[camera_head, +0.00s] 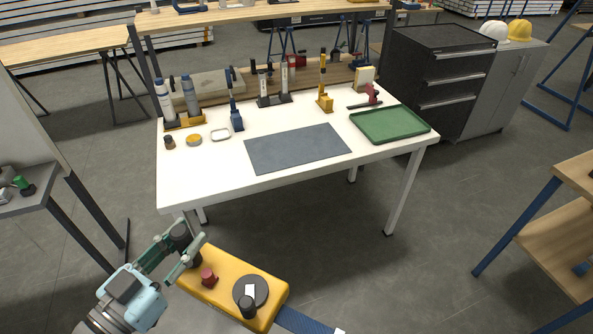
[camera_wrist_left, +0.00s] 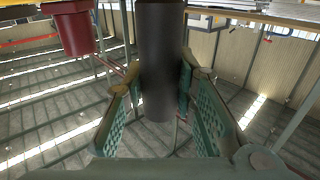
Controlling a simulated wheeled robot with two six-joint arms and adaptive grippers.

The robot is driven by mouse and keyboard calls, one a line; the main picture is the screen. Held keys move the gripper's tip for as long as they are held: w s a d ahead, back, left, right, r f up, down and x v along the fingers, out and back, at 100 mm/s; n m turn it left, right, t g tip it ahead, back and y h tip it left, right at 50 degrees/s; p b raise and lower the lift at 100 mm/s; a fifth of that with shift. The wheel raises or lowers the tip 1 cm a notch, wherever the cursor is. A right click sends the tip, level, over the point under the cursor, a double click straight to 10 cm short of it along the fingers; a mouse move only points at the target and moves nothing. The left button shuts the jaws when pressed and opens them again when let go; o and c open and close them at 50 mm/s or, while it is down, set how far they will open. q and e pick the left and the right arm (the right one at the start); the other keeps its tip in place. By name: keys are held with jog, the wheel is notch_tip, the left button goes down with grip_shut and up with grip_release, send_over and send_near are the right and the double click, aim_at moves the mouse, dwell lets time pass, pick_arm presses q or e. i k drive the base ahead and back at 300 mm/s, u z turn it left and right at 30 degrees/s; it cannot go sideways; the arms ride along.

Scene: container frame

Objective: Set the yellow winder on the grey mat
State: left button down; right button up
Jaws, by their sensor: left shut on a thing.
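The yellow winder (camera_head: 222,285) is large in the foreground of the head view, in front of the table's near edge. It has a grey disc with a dark knob, a red knob, and a blue strap (camera_head: 305,321) at its right end. My left gripper (camera_head: 179,249) is shut on a dark cylindrical grip at the winder's left end. In the left wrist view the dark grip (camera_wrist_left: 161,60) stands between the two fingers, with the red knob (camera_wrist_left: 75,30) beside it. The grey mat (camera_head: 298,150) lies bare on the white table. My right gripper is out of view.
The white table (camera_head: 190,178) is clear left of the mat and along its front. A green tray (camera_head: 390,124) lies right of the mat. Behind stand clamps, bottles (camera_head: 164,100) and a yellow-based tool (camera_head: 325,101).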

aim_at(287, 151)
jog(key=u, duration=1.6)
jog(key=k, duration=0.1)
jog(key=z, duration=2.95)
jog(key=i, duration=1.5)
jog(key=u, duration=1.1)
jog(key=i, duration=0.3)
jog(key=u, duration=0.25)
